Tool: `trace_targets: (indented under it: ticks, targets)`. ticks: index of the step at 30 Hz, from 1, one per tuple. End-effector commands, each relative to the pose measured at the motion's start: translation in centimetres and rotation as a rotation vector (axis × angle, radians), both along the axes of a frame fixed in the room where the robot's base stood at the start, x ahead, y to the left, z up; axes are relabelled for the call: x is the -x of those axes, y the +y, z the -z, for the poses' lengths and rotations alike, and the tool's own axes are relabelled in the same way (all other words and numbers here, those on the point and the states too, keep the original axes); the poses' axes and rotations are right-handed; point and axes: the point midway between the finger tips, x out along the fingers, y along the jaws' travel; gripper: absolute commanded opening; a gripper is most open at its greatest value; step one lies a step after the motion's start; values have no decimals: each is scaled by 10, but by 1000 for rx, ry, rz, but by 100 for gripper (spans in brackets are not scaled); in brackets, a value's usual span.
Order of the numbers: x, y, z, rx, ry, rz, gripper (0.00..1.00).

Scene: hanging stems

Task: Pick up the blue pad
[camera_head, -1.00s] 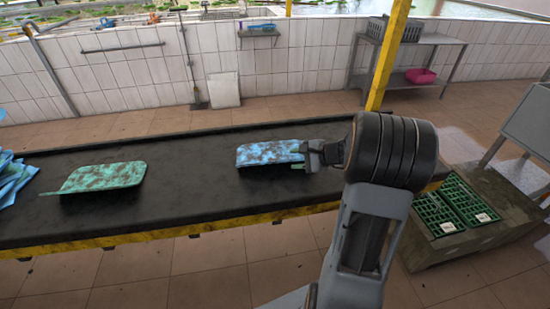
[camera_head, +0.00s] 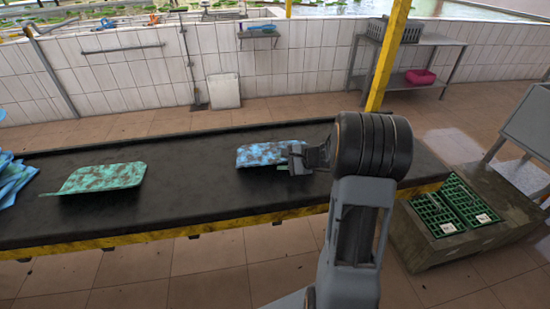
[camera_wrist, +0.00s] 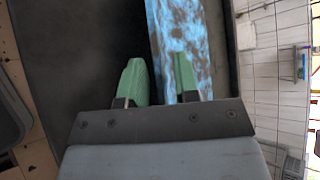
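The blue pad (camera_head: 258,154), mottled with brown, lies on the dark belt in the head view. Its right end is partly hidden by my gripper (camera_head: 297,160), which reaches in from the right. In the wrist view the blue pad (camera_wrist: 190,30) runs up from the gripper as a narrow strip. My gripper's two green fingers (camera_wrist: 159,60) are spread apart. The right finger overlaps the pad in the picture and the left finger is just left of the pad's edge. I cannot tell whether either finger touches it.
A green mottled pad (camera_head: 105,177) lies further left on the belt (camera_head: 200,190). A pile of blue sheets (camera_head: 12,180) is at the far left. Green crates (camera_head: 450,205) stand on a low block at the right. A yellow post (camera_head: 388,55) rises behind the belt.

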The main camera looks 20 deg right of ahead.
Motion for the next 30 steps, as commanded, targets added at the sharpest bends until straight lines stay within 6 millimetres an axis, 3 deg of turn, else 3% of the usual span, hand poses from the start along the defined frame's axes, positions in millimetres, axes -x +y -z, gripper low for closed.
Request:
trace_targets:
  ticks: [9, 23, 30]
  targets:
    - [0, 0, 0, 0, 0, 0, 0]
    - [0, 0, -1, 0, 0, 0, 0]
    - [0, 0, -15, 1, -3, -1, 0]
